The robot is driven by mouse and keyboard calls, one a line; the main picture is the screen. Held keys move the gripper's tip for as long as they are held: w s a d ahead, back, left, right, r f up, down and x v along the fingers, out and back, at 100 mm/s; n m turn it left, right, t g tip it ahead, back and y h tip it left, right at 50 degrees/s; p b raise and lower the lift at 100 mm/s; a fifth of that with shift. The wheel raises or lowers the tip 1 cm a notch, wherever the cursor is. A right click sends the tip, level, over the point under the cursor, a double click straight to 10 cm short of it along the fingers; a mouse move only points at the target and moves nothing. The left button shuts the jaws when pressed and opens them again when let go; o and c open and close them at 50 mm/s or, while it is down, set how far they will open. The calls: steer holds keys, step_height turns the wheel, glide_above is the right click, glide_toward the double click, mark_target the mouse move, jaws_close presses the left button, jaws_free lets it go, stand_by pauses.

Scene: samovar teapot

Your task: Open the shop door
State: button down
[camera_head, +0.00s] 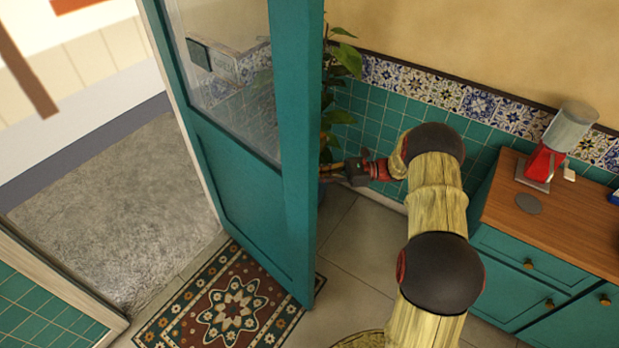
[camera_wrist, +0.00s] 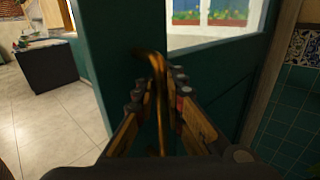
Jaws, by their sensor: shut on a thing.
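The teal shop door (camera_head: 248,195) with its glass pane stands swung open in the head view, and the doorway to its left is clear. In the wrist view the door (camera_wrist: 115,60) fills the middle. A curved brass handle (camera_wrist: 155,62) runs down the door face between the fingers of my gripper (camera_wrist: 165,90), which is shut on it. In the head view my gripper (camera_head: 333,178) reaches to the door's right side, and the door edge hides its fingertips and the handle.
A patterned mat (camera_head: 235,310) lies under the door. A leafy plant (camera_head: 340,75) stands behind the door by the tiled wall. A teal cabinet (camera_head: 550,235) with a wooden top and a red grinder (camera_head: 545,160) is at the right. Bare grey floor (camera_head: 150,200) lies beyond the doorway.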

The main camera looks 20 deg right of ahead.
steer(key=shift+s+f, duration=0.2)
steer(key=shift+f, duration=0.05)
steer(key=c, duration=2.2)
jaws_free()
steer(key=shift+s+d+r, duration=0.1)
steer(key=shift+d, duration=0.1)
steer(key=o, duration=0.3)
steer(key=shift+a+r, duration=0.1)
steer(key=v, duration=1.2)
